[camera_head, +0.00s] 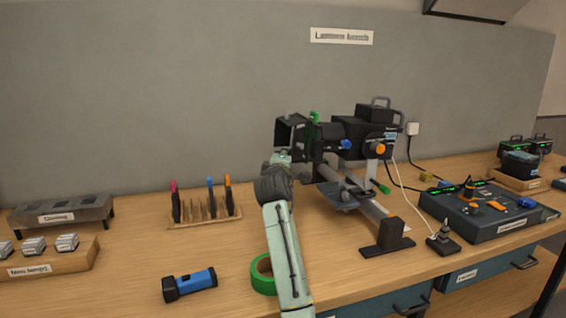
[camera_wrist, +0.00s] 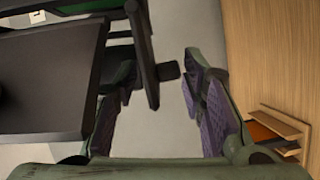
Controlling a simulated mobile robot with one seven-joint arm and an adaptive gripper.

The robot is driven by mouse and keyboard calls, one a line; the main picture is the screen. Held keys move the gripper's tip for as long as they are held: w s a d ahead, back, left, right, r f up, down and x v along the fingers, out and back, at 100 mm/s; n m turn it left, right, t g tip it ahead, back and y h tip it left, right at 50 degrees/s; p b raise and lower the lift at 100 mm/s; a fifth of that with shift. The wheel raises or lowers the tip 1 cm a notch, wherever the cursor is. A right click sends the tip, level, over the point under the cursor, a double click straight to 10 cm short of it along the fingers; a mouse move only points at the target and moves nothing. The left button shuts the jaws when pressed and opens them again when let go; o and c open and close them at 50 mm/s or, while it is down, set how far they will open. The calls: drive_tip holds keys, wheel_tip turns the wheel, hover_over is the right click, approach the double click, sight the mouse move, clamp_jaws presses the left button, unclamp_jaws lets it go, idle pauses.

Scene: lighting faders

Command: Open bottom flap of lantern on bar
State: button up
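The black lantern (camera_head: 372,137) is mounted on the grey bar (camera_head: 365,205), its black front flaps (camera_head: 290,130) facing left. In the head view my arm hides the lower part of the flaps, so I cannot make out the bottom flap there. My gripper (camera_wrist: 160,78) is open, its purple-padded fingers apart. A thin black flap edge (camera_wrist: 146,60) shows between or just beyond the fingertips; I cannot tell whether they touch. A broad black panel (camera_wrist: 45,80) fills the left of the wrist view; which flap it is I cannot tell.
A tool rack (camera_head: 205,213), a blue torch (camera_head: 190,284) and green tape (camera_head: 262,274) lie on the bench left of and near my arm. A lighting console (camera_head: 485,212) stands at the right. Bare wood lies between rack and torch.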

drive_tip(key=s, duration=1.2)
drive_tip(key=shift+a+r, duration=0.4)
drive_tip(key=shift+c, duration=0.4)
